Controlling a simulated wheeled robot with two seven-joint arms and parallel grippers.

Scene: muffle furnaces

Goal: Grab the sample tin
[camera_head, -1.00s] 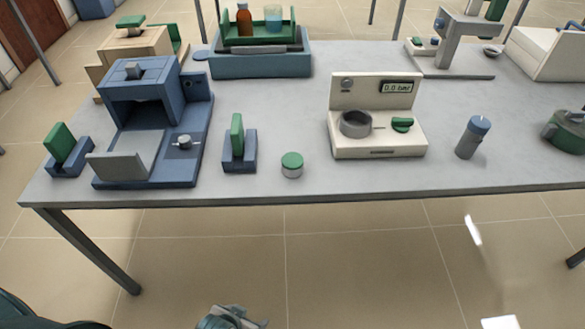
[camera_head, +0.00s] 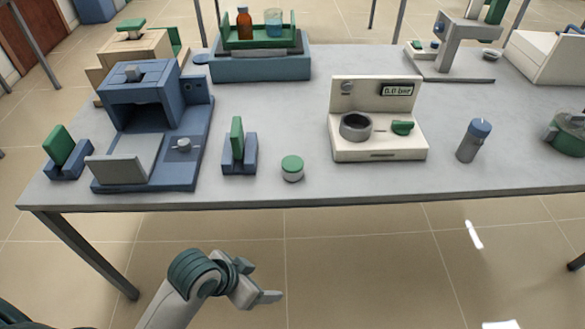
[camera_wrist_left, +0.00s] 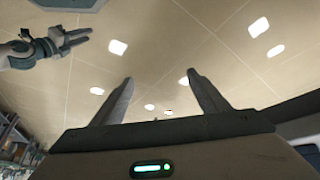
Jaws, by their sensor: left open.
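The sample tin (camera_head: 292,168), as I take it, is a small round pale tin with a green lid. It stands upright near the front edge of the table in the head view. My left gripper (camera_head: 264,281) is below and in front of the table edge, apart from the tin. In the left wrist view my left gripper's two fingers (camera_wrist_left: 158,98) are spread with nothing between them. The tin does not show in that view. What looks like my right gripper (camera_wrist_left: 72,40) shows small at the upper left there; its jaw state is unclear.
Left of the tin are a blue holder (camera_head: 240,158) with a green piece and a blue furnace (camera_head: 145,100) with its door lowered. Right are a cream gauge unit (camera_head: 378,145) and a blue-capped grey cylinder (camera_head: 473,140). The table's front edge (camera_head: 330,201) lies between gripper and tin.

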